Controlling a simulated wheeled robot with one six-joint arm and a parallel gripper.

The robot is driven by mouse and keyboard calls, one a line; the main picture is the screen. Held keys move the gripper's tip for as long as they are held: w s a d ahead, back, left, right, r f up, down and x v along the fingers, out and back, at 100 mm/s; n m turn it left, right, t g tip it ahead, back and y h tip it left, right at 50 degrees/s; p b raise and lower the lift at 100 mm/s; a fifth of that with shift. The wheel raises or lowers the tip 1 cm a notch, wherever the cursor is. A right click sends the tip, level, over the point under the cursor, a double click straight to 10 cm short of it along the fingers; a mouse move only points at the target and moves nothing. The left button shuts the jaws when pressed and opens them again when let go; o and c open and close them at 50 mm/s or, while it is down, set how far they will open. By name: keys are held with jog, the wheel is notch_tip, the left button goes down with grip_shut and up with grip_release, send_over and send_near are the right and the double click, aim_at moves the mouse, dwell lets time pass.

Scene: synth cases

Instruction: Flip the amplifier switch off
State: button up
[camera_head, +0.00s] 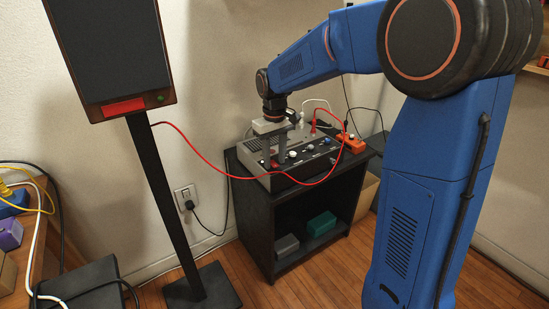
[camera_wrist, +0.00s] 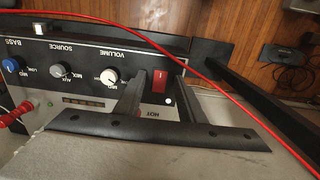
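The amplifier (camera_head: 318,160) is a grey box with a black front panel and knobs, on top of a black cabinet. My gripper (camera_head: 274,160) points down at its front left end. In the wrist view the red switch (camera_wrist: 160,84) sits on the black panel (camera_wrist: 85,56), right of the VOLUME knob (camera_wrist: 111,77). A small white light (camera_wrist: 168,101) shows beside it. My gripper (camera_wrist: 161,78) is open, its fingers on either side of the switch with nothing held. I cannot tell whether the fingers touch the panel, or which way the switch is set.
A red cable (camera_head: 215,165) hangs from the speaker (camera_head: 112,50) on a stand and crosses before the amplifier; in the wrist view it passes close over the right finger. An orange box (camera_head: 352,143) stands at the cabinet's right. The black cabinet (camera_head: 258,222) has an open front.

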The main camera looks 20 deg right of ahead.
grip_shut()
jog(key=shift+w+a+g+h, duration=0.1)
jog(key=shift+w+g+h, duration=0.1)
jog(key=shift+g, duration=0.45)
jog(key=shift+w+a+g+h, duration=0.1)
jog(key=shift+w+g+h, duration=0.1)
jog(key=shift+g, duration=0.45)
grip_release()
jog(key=v, duration=1.7)
jog(key=shift+w+r, duration=0.2)
jog(key=shift+w, duration=0.05)
